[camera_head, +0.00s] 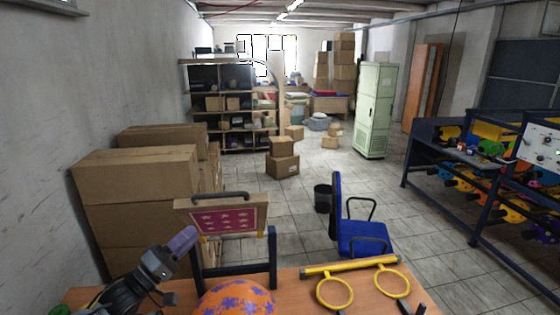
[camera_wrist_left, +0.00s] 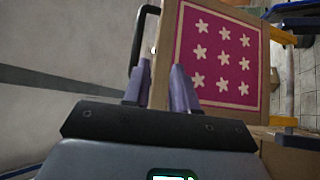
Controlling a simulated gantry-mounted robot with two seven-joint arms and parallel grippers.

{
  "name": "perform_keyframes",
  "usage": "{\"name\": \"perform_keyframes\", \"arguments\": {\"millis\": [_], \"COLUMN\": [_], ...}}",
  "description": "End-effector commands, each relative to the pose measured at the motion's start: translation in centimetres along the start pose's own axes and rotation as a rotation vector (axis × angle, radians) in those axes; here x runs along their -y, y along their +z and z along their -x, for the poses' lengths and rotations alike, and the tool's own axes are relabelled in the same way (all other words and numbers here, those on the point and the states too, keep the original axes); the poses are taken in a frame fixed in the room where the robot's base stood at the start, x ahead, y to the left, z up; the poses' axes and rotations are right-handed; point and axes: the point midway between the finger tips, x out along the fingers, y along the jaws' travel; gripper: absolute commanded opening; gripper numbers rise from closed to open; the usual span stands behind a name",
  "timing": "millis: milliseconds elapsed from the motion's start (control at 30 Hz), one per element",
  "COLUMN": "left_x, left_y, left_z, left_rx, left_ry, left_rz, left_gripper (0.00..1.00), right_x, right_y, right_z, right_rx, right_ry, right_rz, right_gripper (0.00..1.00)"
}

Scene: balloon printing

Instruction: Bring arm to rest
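My left gripper (camera_head: 190,236) is raised at the lower left in the head view, beside the printing frame and apart from the balloon. The printing frame (camera_head: 224,216) has a pink screen with white stars, a wooden border and a black handle. It stands raised on a dark stand, and its screen (camera_wrist_left: 215,55) fills the upper middle of the wrist view. An orange balloon (camera_head: 235,300) with purple flowers sits at the table's front.
A yellow holder with two rings (camera_head: 335,292) is on the wooden table (camera_head: 290,288). A blue chair (camera_head: 360,237) stands behind the table. Stacked cardboard boxes (camera_head: 135,177) are at the left. A dark rack (camera_head: 445,160) with colourful items is at the right.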

Motion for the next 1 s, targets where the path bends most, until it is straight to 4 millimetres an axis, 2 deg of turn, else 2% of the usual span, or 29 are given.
{"name": "perform_keyframes", "arguments": {"millis": [33,133,200,333,500,600,700,800,900,1000], "left_x": [2.0,6.0,8.4,11.4,13.1,12.7,11.2,9.0,6.6,4.3], "left_y": [1.3,4.9,8.6,16.0,24.4,28.3,30.9,32.1,32.2,31.6], "left_z": [0.9,3.3,5.5,10.0,16.3,20.3,24.5,28.1,30.6,32.1], "left_rx": [0.008,0.03,0.054,0.074,0.084,0.109,0.173,0.276,0.409,0.555], "left_ry": [-0.033,-0.099,-0.143,-0.246,-0.476,-0.652,-0.849,-1.024,-1.156,-1.238], "left_rz": [0.028,0.088,0.132,0.196,0.12,0.003,-0.148,-0.288,-0.413,-0.521], "left_gripper": [0.27,0.27,0.27,0.27,0.27,0.27,0.27,0.27,0.27,0.27], "right_x": [0.0,-0.1,-0.2,-0.3,-0.3,-0.3,-0.3,-0.3,-0.2,-0.2], "right_y": [-0.1,-0.2,-0.4,-0.8,-1.1,-1.3,-1.6,-1.6,-1.7,-1.7], "right_z": [0.3,0.9,1.4,2.4,3.6,4.3,4.9,5.3,5.4,5.3], "right_rx": [0.0,0.001,0.001,0.001,0.002,0.001,0.0,0.001,0.001,0.001], "right_ry": [0.001,0.003,0.005,0.006,0.006,0.005,0.004,0.003,0.002,0.0], "right_rz": [0.001,0.004,0.006,0.008,0.008,0.007,0.005,0.004,0.003,0.001], "right_gripper": [0.43,0.43,0.43,0.43,0.43,0.43,0.43,0.43,0.43,0.43]}}
